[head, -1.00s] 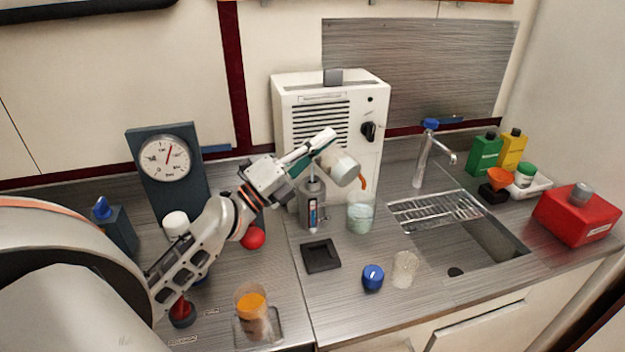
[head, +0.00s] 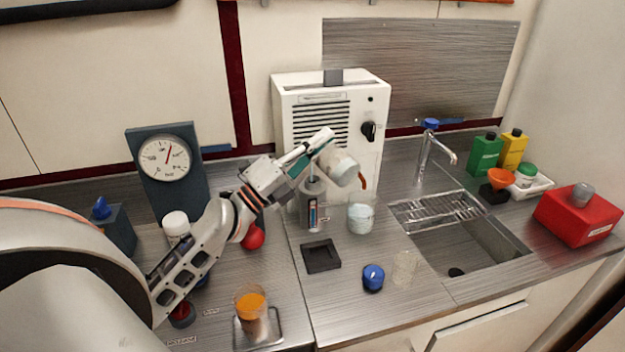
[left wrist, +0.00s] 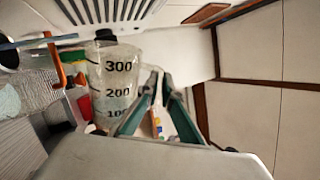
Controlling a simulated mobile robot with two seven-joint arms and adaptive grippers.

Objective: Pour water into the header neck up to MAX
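A pale measuring jug (head: 338,166) is tilted in the air in front of the white cabinet. My left gripper (head: 314,150) is shut on it. In the left wrist view the jug (left wrist: 112,80) is clear, with 300, 200 and 100 marks, beside the teal fingers (left wrist: 160,88). A thin orange-brown strip (head: 363,182) shows by the jug's mouth; I cannot tell what it is. The grey header unit (head: 312,205) with a coloured gauge window stands just below the gripper; its neck top is partly hidden. My right gripper is not in view.
A glass beaker (head: 360,217) with pale contents stands below the jug. A blue cap (head: 373,277), clear glass (head: 405,267) and black square tray (head: 320,256) lie in front. The sink (head: 478,245) and tap (head: 430,155) are at right, with a red container (head: 577,215) beyond.

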